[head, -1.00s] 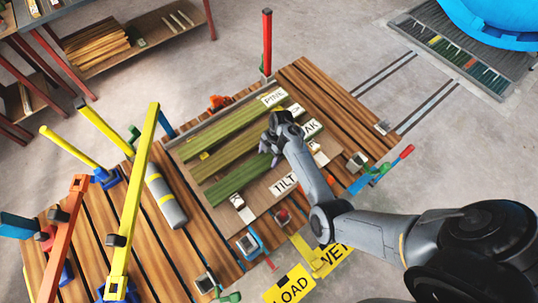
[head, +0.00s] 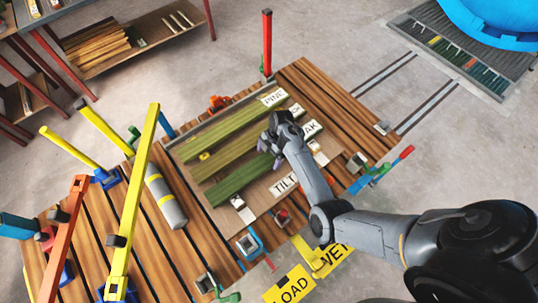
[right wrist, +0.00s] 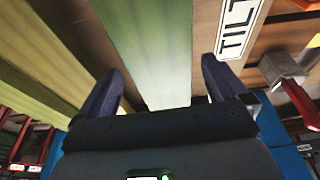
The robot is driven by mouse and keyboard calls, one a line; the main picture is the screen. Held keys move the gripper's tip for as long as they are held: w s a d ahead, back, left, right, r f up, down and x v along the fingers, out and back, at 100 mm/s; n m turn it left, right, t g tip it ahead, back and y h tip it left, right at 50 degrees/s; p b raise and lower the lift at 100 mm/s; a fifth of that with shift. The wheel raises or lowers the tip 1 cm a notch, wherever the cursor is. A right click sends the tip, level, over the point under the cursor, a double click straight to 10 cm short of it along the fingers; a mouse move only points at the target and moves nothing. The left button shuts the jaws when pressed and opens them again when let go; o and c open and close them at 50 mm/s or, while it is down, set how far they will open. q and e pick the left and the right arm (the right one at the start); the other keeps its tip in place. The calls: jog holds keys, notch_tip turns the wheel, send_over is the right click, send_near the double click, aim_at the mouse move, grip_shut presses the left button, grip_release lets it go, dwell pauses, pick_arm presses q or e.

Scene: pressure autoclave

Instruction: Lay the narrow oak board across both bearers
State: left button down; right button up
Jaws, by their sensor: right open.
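Several green-tinted boards lie side by side on a tray (head: 262,205) on the slatted deck. The lowest board (head: 232,184) runs toward a label ending in "AK" (head: 311,128); the middle board (head: 225,159) and the top board (head: 222,132) lie beyond it. I cannot tell which is the narrow oak one. My right gripper (head: 268,152) is open and empty over the lowest board. In the right wrist view its fingers (right wrist: 165,92) stand on either side of a green board (right wrist: 150,45). I cannot pick out the bearers with certainty. My left gripper is not in view.
A "PINE" label (head: 273,97) and a "TILT" label (head: 284,185) sit by the boards. A grey cylinder (head: 168,204) lies on the deck at left. Yellow (head: 134,200) and orange (head: 62,240) bars rise at left; a red post (head: 267,42) stands behind.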

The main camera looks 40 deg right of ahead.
jog(key=s+d+r+m+h+p, duration=0.1)
jog(key=s+d+r+m, duration=0.1)
jog(key=r, duration=0.3)
jog(key=s+d+r+m+h+p, duration=0.1)
jog(key=s+d+r, duration=0.15)
jog(key=r, duration=0.35)
jog(key=s+a+r+m+t, duration=0.1)
jog(key=s+a+r+m, duration=0.2)
jog(key=s+a+m, duration=0.3)
jog(key=s+a+r+m+t+h, duration=0.1)
jog(key=s+a+r+m+t, duration=0.1)
jog(key=s+a+m, duration=0.4)
jog(key=s+a+r, duration=0.1)
jog(key=s+a, duration=0.2)
jog(key=s, duration=0.4)
jog(key=shift+s+r, duration=0.15)
jog(key=shift+r, duration=0.15)
